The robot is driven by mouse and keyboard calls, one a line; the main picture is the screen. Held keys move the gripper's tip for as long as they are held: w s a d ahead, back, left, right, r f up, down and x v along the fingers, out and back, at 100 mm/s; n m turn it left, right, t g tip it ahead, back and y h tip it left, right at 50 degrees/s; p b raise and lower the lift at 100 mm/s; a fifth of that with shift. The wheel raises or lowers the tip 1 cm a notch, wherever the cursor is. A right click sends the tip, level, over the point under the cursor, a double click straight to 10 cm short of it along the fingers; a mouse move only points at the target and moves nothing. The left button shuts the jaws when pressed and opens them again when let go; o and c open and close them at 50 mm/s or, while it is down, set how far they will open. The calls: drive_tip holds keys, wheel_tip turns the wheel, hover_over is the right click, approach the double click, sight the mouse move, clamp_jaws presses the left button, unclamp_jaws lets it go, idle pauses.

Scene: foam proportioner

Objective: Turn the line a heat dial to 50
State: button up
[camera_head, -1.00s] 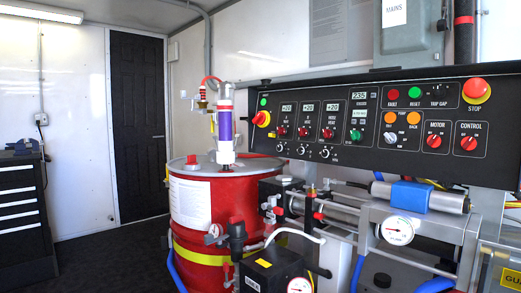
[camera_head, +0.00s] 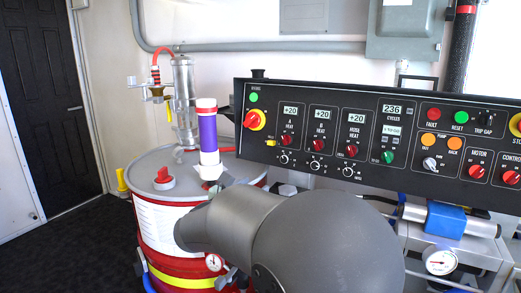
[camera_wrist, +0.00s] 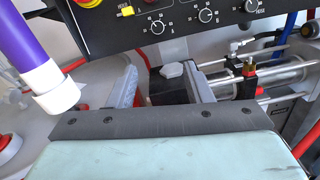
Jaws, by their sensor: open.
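The line A heat dial is a small black knob with a white pointer in a printed scale, the leftmost of three at the bottom of the black control panel. It shows in the head view (camera_head: 283,159) and at the top of the wrist view (camera_wrist: 157,26). Its exact setting is too small to read. My gripper (camera_wrist: 162,65) is open in the wrist view, its two grey fingers apart, below the dial and not touching it. In the head view, my grey arm fills the lower middle and mostly hides the gripper. The A heat display (camera_head: 290,110) reads +20.
A red drum (camera_head: 160,248) with a purple and white pump tube (camera_head: 208,135) stands left of the panel; the tube is close left in the wrist view (camera_wrist: 30,45). Red switches (camera_head: 288,141) sit above the dials. Metal cylinders (camera_wrist: 265,75) lie right of the fingers.

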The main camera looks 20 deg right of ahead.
sight(284, 160)
drive_tip(key=x, duration=1.7)
drive_tip(key=shift+w+r+p, duration=0.3)
drive_tip(key=shift+r+p, duration=0.05)
drive_tip(key=shift+r, duration=0.05)
drive_tip(key=shift+c, duration=0.4)
drive_tip(key=c, duration=0.9)
